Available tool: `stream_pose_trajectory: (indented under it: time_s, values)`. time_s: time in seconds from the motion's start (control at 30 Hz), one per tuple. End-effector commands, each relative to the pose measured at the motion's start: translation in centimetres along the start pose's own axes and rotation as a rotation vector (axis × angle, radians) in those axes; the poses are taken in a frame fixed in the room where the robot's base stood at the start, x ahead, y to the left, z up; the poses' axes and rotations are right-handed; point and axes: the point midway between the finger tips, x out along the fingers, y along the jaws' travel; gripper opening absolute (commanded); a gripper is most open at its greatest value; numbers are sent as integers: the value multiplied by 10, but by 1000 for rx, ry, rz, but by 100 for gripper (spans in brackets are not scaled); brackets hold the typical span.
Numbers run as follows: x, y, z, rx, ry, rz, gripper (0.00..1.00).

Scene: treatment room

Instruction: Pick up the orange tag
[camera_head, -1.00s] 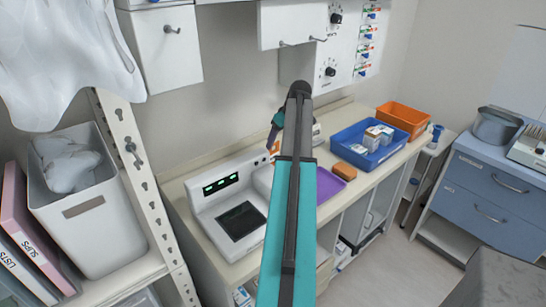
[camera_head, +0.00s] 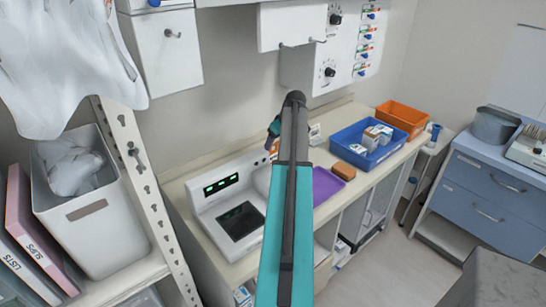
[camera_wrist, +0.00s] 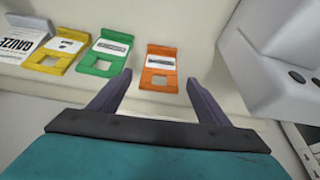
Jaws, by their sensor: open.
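My gripper (camera_wrist: 158,80) is open and empty. Its two fingers point toward the tag, which shows between their tips from this angle. I cannot tell how far apart the tips and tag are. In the head view my arm covers much of the counter around the gripper, and the tag cannot be made out clearly.
A green tag (camera_wrist: 104,54), a yellow tag (camera_wrist: 55,52) and a gauze packet (camera_wrist: 22,36) stand left of the orange tag. A white device (camera_wrist: 270,65) stands close on the right. In the head view, a purple tray (camera_head: 326,186) and blue bin (camera_head: 352,153) stand right of my arm.

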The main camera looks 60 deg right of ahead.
Motion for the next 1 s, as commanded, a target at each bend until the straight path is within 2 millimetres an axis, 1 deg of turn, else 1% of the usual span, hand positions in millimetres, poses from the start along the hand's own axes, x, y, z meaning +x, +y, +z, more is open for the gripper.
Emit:
stream_pose_trajectory:
  time_s: [0.17,0.3,0.4,0.57,1.0]
  values:
    - [14,0,-4,-1,-1,-1,70]
    - [29,0,-3,0,-2,-3,70]
    - [34,0,-3,-1,-1,-1,70]
    - [37,0,-3,-1,0,0,70]
    - [37,-1,-3,-2,0,0,70]
